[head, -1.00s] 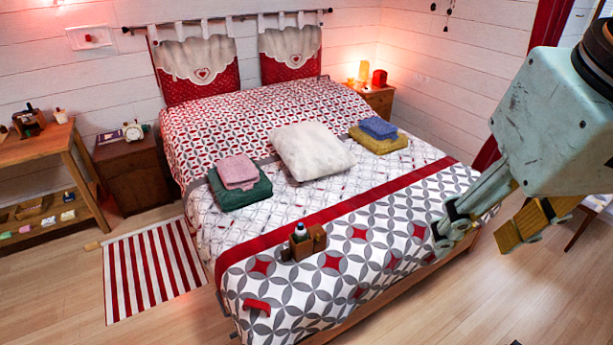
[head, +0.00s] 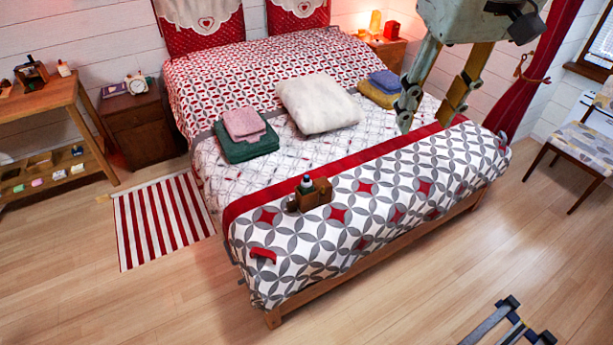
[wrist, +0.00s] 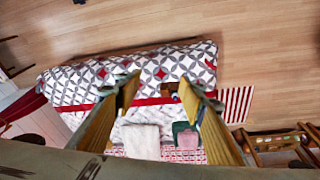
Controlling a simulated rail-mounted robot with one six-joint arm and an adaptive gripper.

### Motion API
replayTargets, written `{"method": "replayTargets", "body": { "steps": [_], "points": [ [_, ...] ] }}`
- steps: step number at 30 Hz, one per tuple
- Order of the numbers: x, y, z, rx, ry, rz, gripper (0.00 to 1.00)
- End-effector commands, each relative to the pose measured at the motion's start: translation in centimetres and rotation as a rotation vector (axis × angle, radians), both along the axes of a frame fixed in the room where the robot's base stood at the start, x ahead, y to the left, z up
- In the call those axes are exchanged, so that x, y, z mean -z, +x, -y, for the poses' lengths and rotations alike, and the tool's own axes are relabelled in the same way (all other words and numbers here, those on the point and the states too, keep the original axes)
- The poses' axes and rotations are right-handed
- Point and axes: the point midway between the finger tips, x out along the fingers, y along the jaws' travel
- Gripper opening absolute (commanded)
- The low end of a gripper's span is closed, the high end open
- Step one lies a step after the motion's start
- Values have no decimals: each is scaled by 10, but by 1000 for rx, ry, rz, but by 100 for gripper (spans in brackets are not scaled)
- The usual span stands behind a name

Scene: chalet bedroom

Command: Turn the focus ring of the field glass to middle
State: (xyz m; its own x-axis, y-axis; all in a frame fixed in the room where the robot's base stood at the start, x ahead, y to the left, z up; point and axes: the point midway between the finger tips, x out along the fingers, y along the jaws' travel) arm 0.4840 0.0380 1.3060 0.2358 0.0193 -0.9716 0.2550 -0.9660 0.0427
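I cannot make out the field glass for certain in either view. A small brown holder (head: 312,196) with a white-and-blue bottle (head: 306,184) stands on the foot part of the bed. A dark object on a brown stand (head: 31,72) sits on the wooden shelf table at the left; it is too small to identify. My gripper (head: 426,118) is open and empty, its two yellowish fingers apart, in front of the bed's right side in the head view. In the wrist view my gripper (wrist: 160,88) points down over the bed, with a dark item partly hidden by a finger.
The bed (head: 345,215) fills the middle, with a white pillow (head: 318,101) and folded towels (head: 245,138). A shelf table (head: 75,120) and nightstand (head: 143,130) stand left. A chair (head: 580,140) stands right. The front floor is mostly clear.

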Motion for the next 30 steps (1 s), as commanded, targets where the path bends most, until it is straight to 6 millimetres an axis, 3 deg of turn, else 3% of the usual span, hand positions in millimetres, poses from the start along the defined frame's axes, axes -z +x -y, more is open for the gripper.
{"method": "replayTargets", "body": {
  "steps": [14,30],
  "points": [
    [27,82,-24,-96,-18,-38,37],
    [77,169,-57,-206,-37,-79,37]
  ]
}}
